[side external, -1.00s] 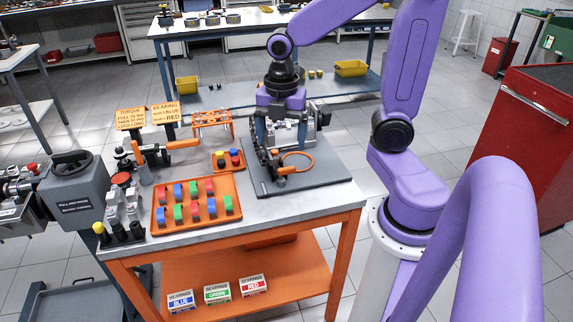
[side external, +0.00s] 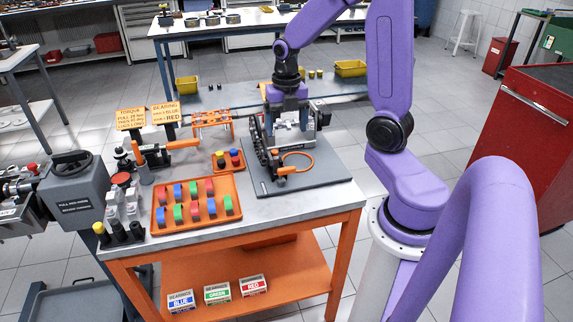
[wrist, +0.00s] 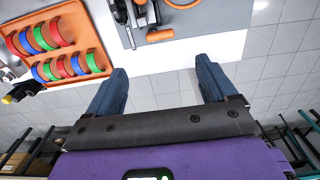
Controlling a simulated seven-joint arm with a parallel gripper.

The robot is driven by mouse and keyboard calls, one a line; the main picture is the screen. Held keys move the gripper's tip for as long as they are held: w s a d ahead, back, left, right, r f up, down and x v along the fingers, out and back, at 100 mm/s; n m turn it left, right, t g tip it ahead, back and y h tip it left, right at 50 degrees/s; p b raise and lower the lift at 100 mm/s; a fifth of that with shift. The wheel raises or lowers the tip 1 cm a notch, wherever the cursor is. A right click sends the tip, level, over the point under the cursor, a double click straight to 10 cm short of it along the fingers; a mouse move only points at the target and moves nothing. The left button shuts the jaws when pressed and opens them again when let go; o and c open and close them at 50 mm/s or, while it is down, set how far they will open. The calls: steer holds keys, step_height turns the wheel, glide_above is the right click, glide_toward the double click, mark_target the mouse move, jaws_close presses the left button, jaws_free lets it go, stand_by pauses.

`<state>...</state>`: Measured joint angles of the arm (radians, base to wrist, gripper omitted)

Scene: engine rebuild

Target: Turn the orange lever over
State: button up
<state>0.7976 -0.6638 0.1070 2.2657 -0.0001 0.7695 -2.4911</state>
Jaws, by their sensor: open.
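A short orange lever (side external: 290,170) sits at the front of the engine stand, below a dark toothed wheel. The engine block (side external: 296,130) stands on a grey plate and is partly hidden by my gripper in the side view. My gripper (wrist: 161,66) is open, with nothing between its blue fingers. It hangs above the engine in the side view (side external: 290,108), apart from the lever.
An orange ring (side external: 298,161) lies on the grey plate (side external: 320,179) beside the lever. An orange tray (side external: 187,225) of coloured bearings stands to the left. Another orange handle (side external: 183,143) is further left, near two signs. A grey press (side external: 75,190) stands at the table's left side.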

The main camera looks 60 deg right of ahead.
mark_target(287, 168)
step_height(287, 168, down, 13)
steer(key=shift+f, duration=0.15)
stand_by(0.4)
steer(key=c, duration=1.1)
